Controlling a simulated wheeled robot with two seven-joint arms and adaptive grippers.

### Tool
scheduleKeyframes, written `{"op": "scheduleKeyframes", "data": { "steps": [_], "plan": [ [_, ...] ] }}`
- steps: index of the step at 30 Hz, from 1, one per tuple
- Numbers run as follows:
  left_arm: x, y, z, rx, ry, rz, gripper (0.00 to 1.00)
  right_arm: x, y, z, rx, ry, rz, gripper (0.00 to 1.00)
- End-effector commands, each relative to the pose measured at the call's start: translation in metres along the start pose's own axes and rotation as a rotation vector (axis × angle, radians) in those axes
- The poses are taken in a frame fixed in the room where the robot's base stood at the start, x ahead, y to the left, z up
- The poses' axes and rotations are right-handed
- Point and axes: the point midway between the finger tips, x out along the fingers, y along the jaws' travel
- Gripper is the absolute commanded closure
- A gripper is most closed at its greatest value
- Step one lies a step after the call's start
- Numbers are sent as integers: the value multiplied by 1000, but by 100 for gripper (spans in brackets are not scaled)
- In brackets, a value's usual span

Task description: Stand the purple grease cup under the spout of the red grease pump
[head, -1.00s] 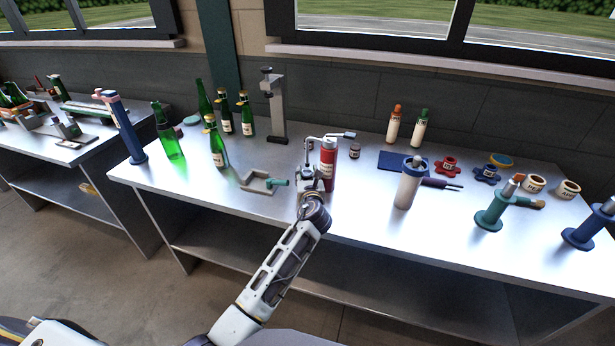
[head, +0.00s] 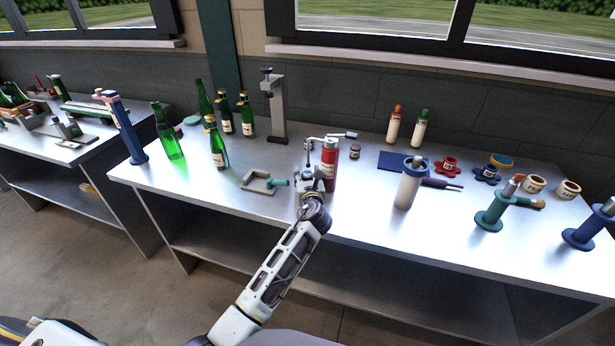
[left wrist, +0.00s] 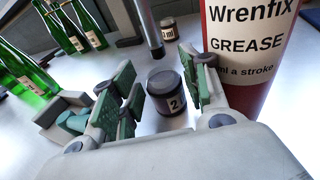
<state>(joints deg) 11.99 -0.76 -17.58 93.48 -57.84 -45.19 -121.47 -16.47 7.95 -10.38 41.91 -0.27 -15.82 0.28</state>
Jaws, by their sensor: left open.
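The red grease pump (head: 330,165) stands upright on the bench, with its spout arm reaching left over my left gripper (head: 309,172). In the left wrist view the red pump (left wrist: 245,60) is close on the right. The dark grease cup (left wrist: 166,92), marked 2, stands between the spread fingers of my left gripper (left wrist: 158,90). The right finger is very near the cup; a gap shows on the left. The spout tube (left wrist: 148,25) ends just beyond the cup in this view. In the head view the cup is hidden by the gripper. My right gripper is not in view.
A small labelled jar (head: 355,152) stands right of the pump. A grey tray with a teal piece (head: 262,183) lies left of the gripper, with green bottles (head: 217,145) behind. A white canister (head: 409,185) stands right. The bench front between pump and canister is clear.

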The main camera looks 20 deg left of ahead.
Motion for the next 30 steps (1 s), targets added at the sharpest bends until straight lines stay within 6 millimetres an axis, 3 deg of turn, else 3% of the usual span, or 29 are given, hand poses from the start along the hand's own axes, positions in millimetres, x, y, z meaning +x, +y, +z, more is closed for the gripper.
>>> {"op": "scheduleKeyframes", "data": {
  "steps": [19, 30],
  "plan": [
    [-67, 0, -1, 1, 1, -1, 54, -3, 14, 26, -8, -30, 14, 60],
    [-108, 0, -1, 1, 1, -1, 54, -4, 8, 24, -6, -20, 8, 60]
  ]
}}
